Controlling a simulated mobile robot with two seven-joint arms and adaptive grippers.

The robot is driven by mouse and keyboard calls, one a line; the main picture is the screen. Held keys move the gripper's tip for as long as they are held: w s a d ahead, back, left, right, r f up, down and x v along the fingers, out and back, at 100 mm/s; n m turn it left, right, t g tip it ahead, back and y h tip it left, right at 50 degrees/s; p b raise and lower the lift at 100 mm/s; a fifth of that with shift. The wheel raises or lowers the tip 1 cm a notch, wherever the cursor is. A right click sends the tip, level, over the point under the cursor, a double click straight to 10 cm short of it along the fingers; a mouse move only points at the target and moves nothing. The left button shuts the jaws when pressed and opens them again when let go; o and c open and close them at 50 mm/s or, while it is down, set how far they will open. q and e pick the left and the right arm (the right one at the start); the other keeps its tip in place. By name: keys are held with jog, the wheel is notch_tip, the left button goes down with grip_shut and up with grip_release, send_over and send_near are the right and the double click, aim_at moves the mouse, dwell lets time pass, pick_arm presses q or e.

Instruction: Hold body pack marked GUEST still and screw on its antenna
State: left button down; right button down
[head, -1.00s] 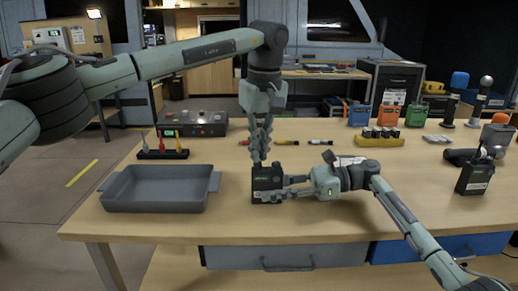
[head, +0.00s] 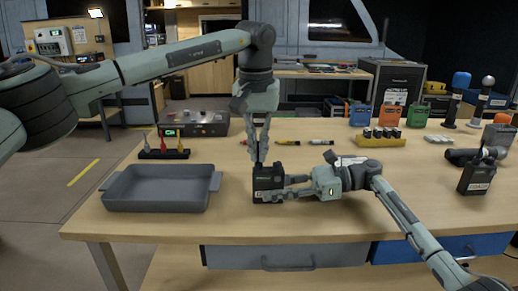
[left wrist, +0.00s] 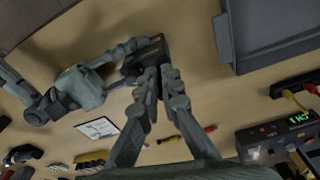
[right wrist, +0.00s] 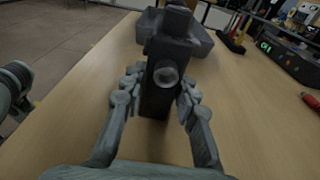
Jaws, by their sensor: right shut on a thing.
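A black body pack (head: 268,180) with a small green mark on its front stands upright near the table's middle; its lettering is too small to read. My right gripper (head: 284,190) is shut on it from the right, and the right wrist view shows the pack (right wrist: 157,98) between its fingers. My left gripper (head: 259,160) points straight down at the pack's top. In the left wrist view its fingertips (left wrist: 160,72) are close together at the pack (left wrist: 150,55). They hide the antenna, so I cannot tell whether they grip it.
A grey tray (head: 160,206) lies left of the pack. Behind are a stand with coloured-tip pieces (head: 164,154), a control box (head: 195,124) and several markers. A yellow battery holder (head: 381,141) and another black pack with an antenna (head: 477,178) are on the right.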

pick_arm(q)
jog(key=shift+m, duration=0.3)
jog(key=m, duration=0.3)
jog(key=shift+a+m+h, duration=0.15)
jog(key=shift+m+h, duration=0.15)
jog(key=shift+m, duration=0.1)
jog(key=c, duration=1.8)
grip_release()
jog(key=n, duration=0.4)
